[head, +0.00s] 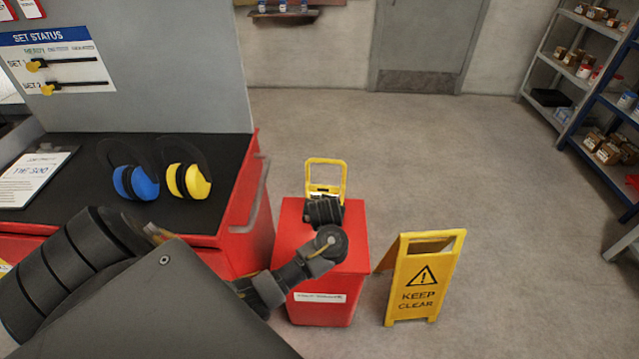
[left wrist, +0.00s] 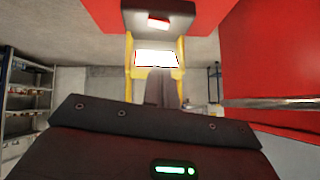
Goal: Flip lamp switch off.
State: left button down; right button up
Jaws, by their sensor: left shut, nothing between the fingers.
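The lamp (head: 325,170) is a yellow-framed work light standing on a red cabinet. In the left wrist view, which looks upside down, its lit white panel (left wrist: 156,58) glows between yellow posts. A dark box with a small red, lit-looking switch (left wrist: 158,22) shows there at the top. My left gripper (head: 324,208) is in front of the lamp, over the cabinet, and hides the lamp's lower part in the head view. Its shut, empty fingers (left wrist: 158,88) point toward the lamp and appear apart from the switch. My right gripper is not in view.
The red cabinet (head: 335,308) stands beside a red tool chest (head: 245,205) with a side handle. Blue and yellow ear defenders (head: 188,181) lie on the chest's black top. A yellow "Keep clear" sign (head: 422,280) stands at right. The floor behind is clear.

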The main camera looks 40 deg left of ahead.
pick_arm(q)
jog(key=shift+w+a+r, duration=0.15)
jog(key=shift+a+r, duration=0.05)
jog(key=shift+r, duration=0.15)
jog(key=shift+f, duration=0.1)
